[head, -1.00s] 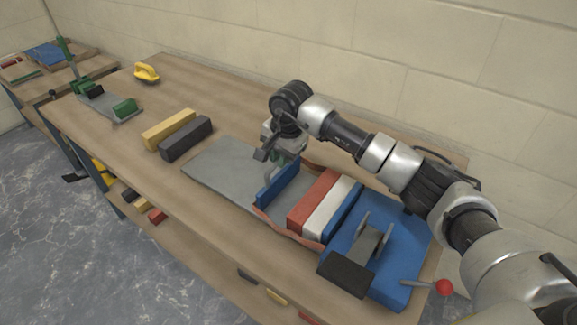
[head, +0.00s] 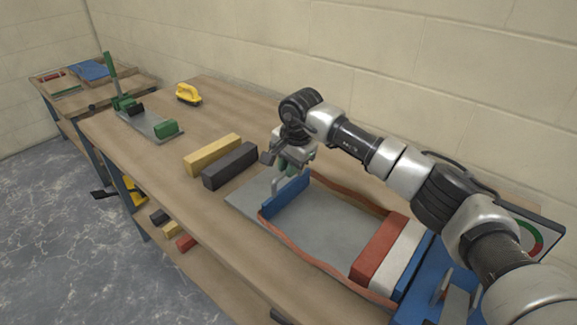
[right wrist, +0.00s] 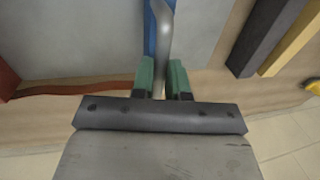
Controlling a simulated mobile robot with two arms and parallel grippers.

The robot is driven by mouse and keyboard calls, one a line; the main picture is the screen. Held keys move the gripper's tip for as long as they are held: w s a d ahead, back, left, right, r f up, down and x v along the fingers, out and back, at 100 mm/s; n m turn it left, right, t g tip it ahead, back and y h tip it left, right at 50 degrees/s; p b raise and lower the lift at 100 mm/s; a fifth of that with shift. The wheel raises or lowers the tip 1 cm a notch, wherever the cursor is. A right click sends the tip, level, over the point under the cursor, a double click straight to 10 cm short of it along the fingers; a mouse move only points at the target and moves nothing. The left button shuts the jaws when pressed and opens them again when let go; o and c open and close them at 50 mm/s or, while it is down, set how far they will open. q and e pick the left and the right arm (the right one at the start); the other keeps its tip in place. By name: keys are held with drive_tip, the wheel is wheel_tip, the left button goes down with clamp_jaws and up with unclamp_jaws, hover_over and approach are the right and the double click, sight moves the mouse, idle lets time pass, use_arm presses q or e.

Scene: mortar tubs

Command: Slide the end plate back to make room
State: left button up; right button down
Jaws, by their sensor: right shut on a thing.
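The blue end plate (head: 285,197) stands upright on the grey base plate (head: 239,201), with a wide gap between it and the red block (head: 378,250). My right gripper (right wrist: 163,78) is shut on the grey metal handle (right wrist: 165,35) of the end plate; in the head view the handle (head: 277,182) shows just below the gripper. A reddish-brown band (head: 330,269) runs along both sides of the gap. A white block (head: 405,257) stands behind the red one. My left gripper is not in view.
A yellow bar (head: 212,152) and a dark grey bar (head: 229,166) lie left of the base plate. A blue clamp (head: 432,283) is at the right. A green-handled tool (head: 140,121) and a yellow-handled one (head: 188,94) are farther back. The wall runs along the bench.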

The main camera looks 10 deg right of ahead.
drive_tip(key=c, duration=1.1)
unclamp_jaws()
drive_tip(key=shift+r, duration=0.15)
drive_tip(key=r, duration=0.3)
drive_tip(key=s+d+r, duration=0.1)
drive_tip(key=r, duration=0.6)
drive_tip(key=shift+s+d+r+b, duration=0.15)
drive_tip(key=shift+s+r+b, duration=0.05)
drive_tip(key=shift+s+b, duration=0.2)
